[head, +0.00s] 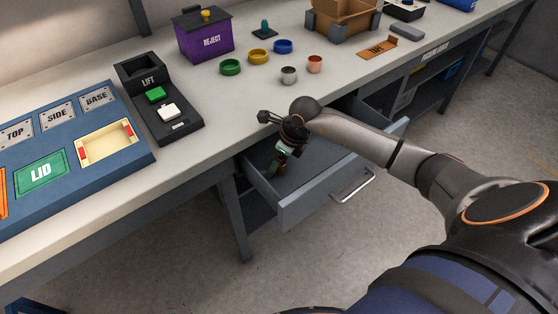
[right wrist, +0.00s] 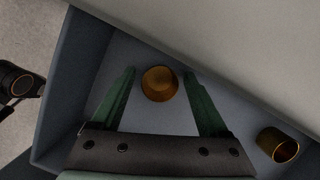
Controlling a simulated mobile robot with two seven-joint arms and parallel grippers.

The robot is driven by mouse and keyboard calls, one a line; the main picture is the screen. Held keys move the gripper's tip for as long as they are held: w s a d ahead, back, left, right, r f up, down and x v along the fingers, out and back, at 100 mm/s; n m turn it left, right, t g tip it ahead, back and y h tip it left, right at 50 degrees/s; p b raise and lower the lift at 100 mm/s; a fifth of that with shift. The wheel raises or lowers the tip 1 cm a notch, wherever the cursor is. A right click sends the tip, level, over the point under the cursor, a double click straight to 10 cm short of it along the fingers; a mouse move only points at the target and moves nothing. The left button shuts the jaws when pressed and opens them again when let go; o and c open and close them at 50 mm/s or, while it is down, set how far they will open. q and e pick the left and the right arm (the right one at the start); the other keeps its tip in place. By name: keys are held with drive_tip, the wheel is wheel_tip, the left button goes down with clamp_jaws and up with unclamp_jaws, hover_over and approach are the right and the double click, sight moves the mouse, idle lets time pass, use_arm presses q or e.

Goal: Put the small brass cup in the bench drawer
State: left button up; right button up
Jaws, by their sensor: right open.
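The bench drawer (head: 318,187) is pulled out below the bench top. My right gripper (head: 280,162) reaches down into it, fingers pointing at the drawer floor. In the right wrist view the green fingers of my right gripper (right wrist: 160,75) are open. A small brass cup (right wrist: 160,84) shows between them, with space on both sides. A second brass cup (right wrist: 278,146) is in the drawer at the lower right, outside the fingers. In the head view the gripper and arm mostly hide the cups; which is the small one is hard to tell.
On the bench stand a grey cup (head: 289,75), a copper-coloured cup (head: 315,64), and green, yellow and blue rings. A purple reject bin (head: 204,38) and black lift unit (head: 160,105) are further left. The bench edge overhangs the drawer.

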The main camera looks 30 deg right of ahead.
sight(289, 174)
drive_tip(key=shift+r, duration=0.3)
drive_tip(key=p+v, duration=0.1)
drive_tip(key=v, duration=1.1)
drive_tip(key=shift+a+f, duration=0.1)
drive_tip(key=shift+f, duration=0.05)
